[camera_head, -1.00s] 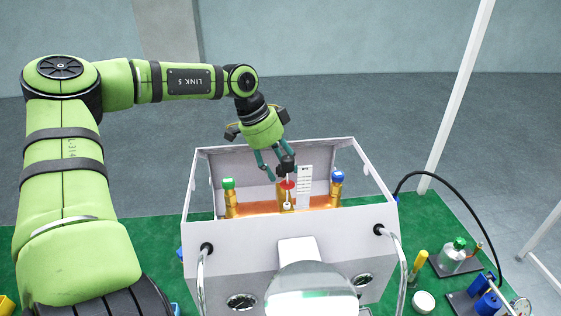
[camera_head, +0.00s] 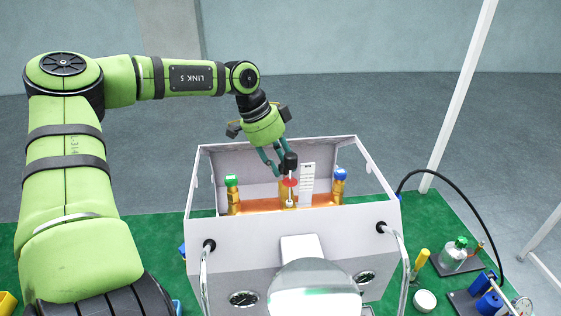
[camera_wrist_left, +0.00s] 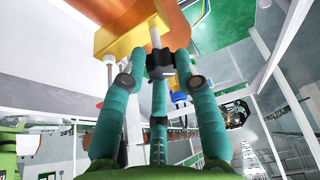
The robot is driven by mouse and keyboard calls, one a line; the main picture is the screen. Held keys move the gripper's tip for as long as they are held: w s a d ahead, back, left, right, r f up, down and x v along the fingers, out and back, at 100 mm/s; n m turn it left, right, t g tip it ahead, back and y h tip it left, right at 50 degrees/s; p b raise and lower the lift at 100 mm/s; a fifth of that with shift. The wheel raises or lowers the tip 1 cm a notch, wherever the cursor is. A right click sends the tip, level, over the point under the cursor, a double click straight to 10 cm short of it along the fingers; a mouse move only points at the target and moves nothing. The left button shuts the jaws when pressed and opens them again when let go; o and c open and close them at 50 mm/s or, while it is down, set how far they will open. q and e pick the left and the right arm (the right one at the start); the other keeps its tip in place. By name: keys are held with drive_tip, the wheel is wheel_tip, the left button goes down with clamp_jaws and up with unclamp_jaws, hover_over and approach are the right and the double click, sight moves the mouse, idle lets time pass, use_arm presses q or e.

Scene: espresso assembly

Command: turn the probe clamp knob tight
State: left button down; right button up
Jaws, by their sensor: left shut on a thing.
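The black clamp knob (camera_head: 290,161) stands above a red disc (camera_head: 290,182) and a thin pale stem inside the open white machine housing. My left gripper (camera_head: 283,166) reaches down from above, with its teal fingers at the knob. In the left wrist view the fingers (camera_wrist_left: 160,78) close around the black knob (camera_wrist_left: 159,62), which sits on a pale post below a brass-coloured body. I cannot see the knob's thread or how tight it is. My right gripper is not in view.
The white housing (camera_head: 240,240) has raised walls around the knob. Green-capped (camera_head: 231,181) and blue-capped (camera_head: 340,175) brass fittings stand on either side inside, with a white ruled strip (camera_head: 308,180) beside the knob. Bottles and tools lie on the green mat (camera_head: 440,215) at right.

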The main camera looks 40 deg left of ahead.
use_arm(q)
drive_tip(key=shift+w+r, duration=0.2)
drive_tip(key=m+b, duration=0.2)
drive_tip(key=shift+w+a+m+g+h, duration=0.1)
drive_tip(key=shift+m+g+h, duration=0.2)
drive_tip(key=shift+m+h, duration=0.1)
drive_tip(key=m+g+b, duration=0.1)
drive_tip(key=m, duration=0.2)
drive_tip(key=shift+w+m+h, duration=0.1)
drive_tip(key=shift+m+h, duration=0.2)
drive_tip(key=m+g, duration=0.1)
drive_tip(key=m, duration=0.1)
drive_tip(key=shift+w+m, duration=0.1)
drive_tip(key=shift+m, duration=0.3)
drive_tip(key=m+g, duration=0.2)
drive_tip(key=m, duration=0.1)
drive_tip(key=shift+m, duration=0.3)
drive_tip(key=m, duration=0.2)
drive_tip(key=m+g, duration=0.1)
drive_tip(key=m, duration=0.1)
drive_tip(key=shift+w+f+m+g+y, duration=0.1)
drive_tip(key=shift+f+m+g+y, duration=0.05)
drive_tip(key=shift+m+g+y, duration=0.2)
drive_tip(key=shift+m+y, duration=0.25)
drive_tip(key=shift+m, duration=0.2)
drive_tip(key=shift+f, duration=0.15)
